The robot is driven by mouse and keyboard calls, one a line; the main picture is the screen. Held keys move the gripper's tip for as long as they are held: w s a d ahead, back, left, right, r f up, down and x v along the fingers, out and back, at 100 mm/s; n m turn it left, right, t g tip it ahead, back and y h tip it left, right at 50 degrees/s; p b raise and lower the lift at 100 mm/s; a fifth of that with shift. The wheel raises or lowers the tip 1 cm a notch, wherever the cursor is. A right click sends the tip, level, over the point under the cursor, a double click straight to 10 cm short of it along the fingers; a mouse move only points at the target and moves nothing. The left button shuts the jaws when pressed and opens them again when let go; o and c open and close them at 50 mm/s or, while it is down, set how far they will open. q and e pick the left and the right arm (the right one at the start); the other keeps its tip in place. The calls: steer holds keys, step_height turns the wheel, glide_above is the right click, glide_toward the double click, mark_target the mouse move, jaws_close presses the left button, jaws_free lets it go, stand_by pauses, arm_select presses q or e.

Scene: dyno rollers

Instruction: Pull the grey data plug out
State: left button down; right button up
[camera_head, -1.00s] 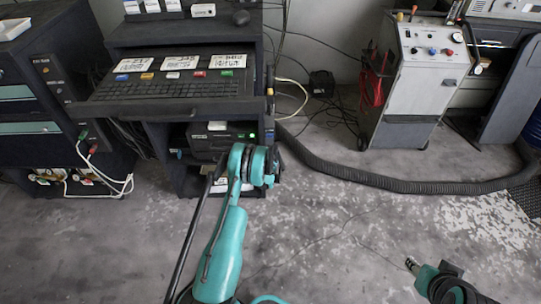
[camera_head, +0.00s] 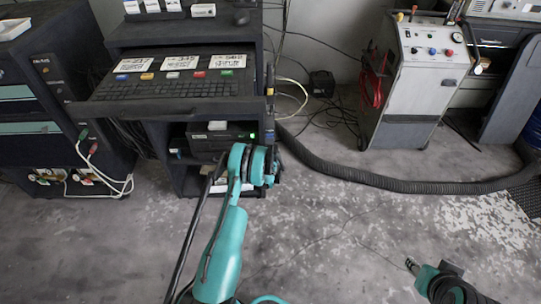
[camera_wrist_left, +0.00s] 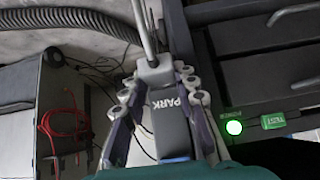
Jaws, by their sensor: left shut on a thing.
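In the left wrist view, my left gripper (camera_wrist_left: 160,84) is shut on the grey data plug (camera_wrist_left: 154,71), with a finger on each side of it. A dark grey block marked PARK (camera_wrist_left: 172,125) lies between the fingers, right below the plug in the picture. I cannot tell whether the plug is seated in it. In the head view, my left arm hides the plug and the fingers at the cart's right edge. My right gripper (camera_head: 412,264) shows small at the bottom right, away from the cart; its jaws are unclear.
The dark cart has a keyboard shelf (camera_head: 170,88) and a lower unit with a green light (camera_wrist_left: 234,127) beside a green TEST tag (camera_wrist_left: 273,122). The floor in front is mostly clear.

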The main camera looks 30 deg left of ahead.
arm_select(q)
steer(key=shift+s, duration=0.1)
steer(key=shift+s+d, duration=0.5)
steer(key=shift+s, duration=0.3)
steer(key=shift+s+d, duration=0.55)
steer(key=shift+s, duration=0.25)
steer(key=shift+s+d, duration=0.5)
steer(key=shift+s, duration=0.3)
steer(key=shift+r, duration=0.1)
